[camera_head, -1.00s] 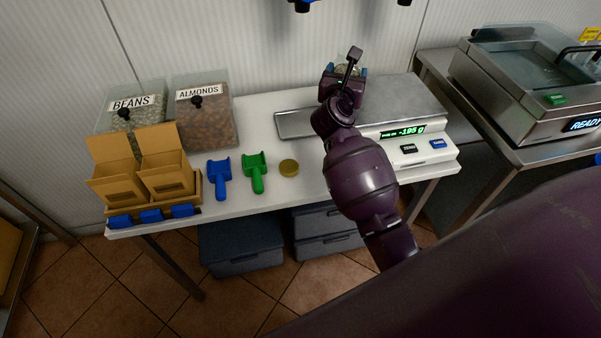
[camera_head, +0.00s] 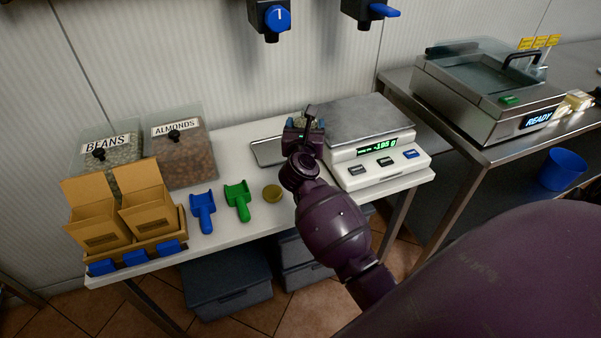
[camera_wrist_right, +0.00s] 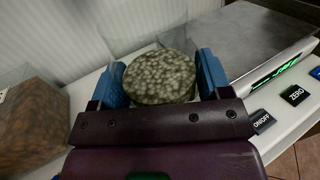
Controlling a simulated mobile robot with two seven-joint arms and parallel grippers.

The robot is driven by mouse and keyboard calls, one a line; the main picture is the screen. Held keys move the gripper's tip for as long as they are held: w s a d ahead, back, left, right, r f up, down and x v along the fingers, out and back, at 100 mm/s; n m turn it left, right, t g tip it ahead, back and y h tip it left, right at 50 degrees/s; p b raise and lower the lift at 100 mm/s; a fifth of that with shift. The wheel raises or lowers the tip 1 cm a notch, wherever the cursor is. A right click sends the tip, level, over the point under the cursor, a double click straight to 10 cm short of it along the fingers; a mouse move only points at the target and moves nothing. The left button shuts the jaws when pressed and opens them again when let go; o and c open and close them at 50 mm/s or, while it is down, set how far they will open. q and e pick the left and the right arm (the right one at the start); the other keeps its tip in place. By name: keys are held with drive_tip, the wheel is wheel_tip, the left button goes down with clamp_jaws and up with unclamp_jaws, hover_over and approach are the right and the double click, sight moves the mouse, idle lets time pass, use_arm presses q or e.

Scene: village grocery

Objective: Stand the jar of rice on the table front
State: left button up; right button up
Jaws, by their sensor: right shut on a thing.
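My right gripper (camera_head: 304,130) is shut on a round jar (camera_wrist_right: 160,77), its blue finger pads on either side. In the right wrist view I see the jar's top, filled with pale, speckled grains; its lower part is hidden by the gripper. In the head view the gripper and arm hide most of the jar, just left of the scale (camera_head: 372,125). I cannot tell whether its base touches the table (camera_head: 230,231). My left gripper is not in view.
Cardboard boxes (camera_head: 97,222) and bins of beans (camera_head: 108,152) and almonds (camera_head: 180,155) stand farther left.

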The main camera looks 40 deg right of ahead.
wheel_tip(320, 180, down, 14)
drive_tip(key=b, duration=0.4)
drive_tip(key=shift+b, duration=0.3)
drive_tip(key=shift+r, duration=0.1)
drive_tip(key=shift+f, duration=0.2)
drive_tip(key=o, duration=1.2)
drive_tip(key=shift+o, duration=0.2)
